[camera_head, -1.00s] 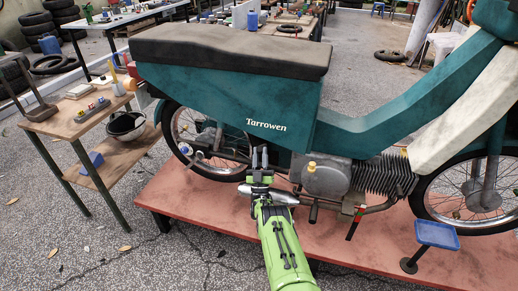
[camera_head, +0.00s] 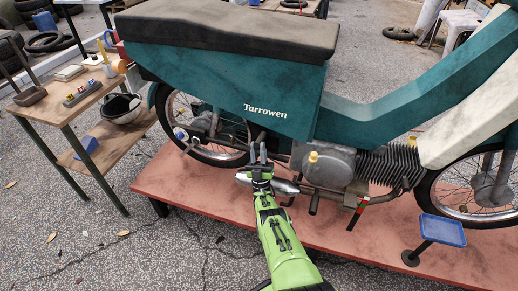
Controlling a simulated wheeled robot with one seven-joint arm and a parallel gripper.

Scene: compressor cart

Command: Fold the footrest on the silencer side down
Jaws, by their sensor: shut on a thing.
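The teal motorbike stands side-on, its silver silencer (camera_head: 285,187) low along its near side, partly covered by my wrist. My green arm reaches up from the bottom of the picture. My gripper (camera_head: 258,151) is at the bike's near side, just above the silencer and below the teal side panel. Its dark fingers point up and away from me. It is shut on the footrest, which is mostly hidden by the fingers, so its angle cannot be read. A dark peg (camera_head: 315,202) sticks out under the engine, right of my wrist.
The bike stands on a low red platform (camera_head: 400,235). A wooden side table (camera_head: 55,107) with tools and a helmet (camera_head: 122,108) is at left.

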